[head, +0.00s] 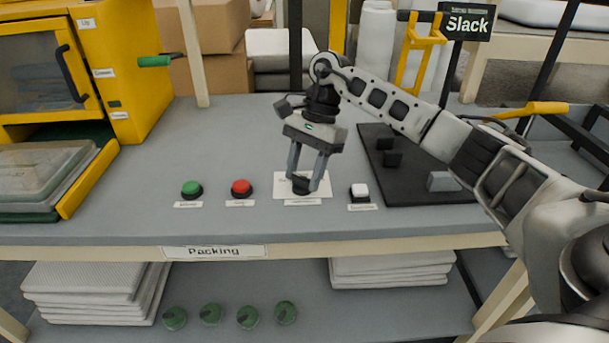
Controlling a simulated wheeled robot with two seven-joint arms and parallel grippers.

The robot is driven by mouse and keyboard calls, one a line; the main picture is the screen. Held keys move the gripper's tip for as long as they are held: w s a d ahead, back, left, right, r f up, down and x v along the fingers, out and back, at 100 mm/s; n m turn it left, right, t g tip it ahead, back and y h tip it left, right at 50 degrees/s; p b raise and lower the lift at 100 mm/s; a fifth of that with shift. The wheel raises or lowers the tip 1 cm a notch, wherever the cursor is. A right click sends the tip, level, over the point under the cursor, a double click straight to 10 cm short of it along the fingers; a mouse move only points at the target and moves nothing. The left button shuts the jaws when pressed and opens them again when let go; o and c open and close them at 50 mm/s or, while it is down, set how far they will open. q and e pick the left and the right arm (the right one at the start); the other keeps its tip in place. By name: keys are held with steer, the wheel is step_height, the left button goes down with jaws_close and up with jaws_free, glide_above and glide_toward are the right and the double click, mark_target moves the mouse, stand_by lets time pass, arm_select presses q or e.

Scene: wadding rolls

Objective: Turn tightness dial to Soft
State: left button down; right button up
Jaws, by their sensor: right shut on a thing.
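The tightness dial is a small black knob (301,185) on a white plate (317,190) near the front of the grey table. My right gripper (305,184) points down over the plate, its two fingers closed on either side of the knob. The fingers partly hide the knob and the plate's markings, so the dial's setting cannot be read. A sign reading "Slack" (467,24) stands at the upper right. My left gripper is not in view.
A green button (192,189) and a red button (241,188) stand left of the dial, a white button (360,192) right of it. A dark mat (420,190) with blocks lies further right. A yellow cabinet (150,70) stands at left. The table's middle is clear.

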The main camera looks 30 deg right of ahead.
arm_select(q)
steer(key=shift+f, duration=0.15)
arm_select(e)
steer(key=shift+n, duration=0.3)
steer(key=o, duration=1)
arm_select(q)
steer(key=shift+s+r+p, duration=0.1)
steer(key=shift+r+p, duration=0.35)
steer(key=shift+p, duration=0.7)
arm_select(e)
steer(key=v, duration=1.6)
steer(key=shift+w, duration=0.25)
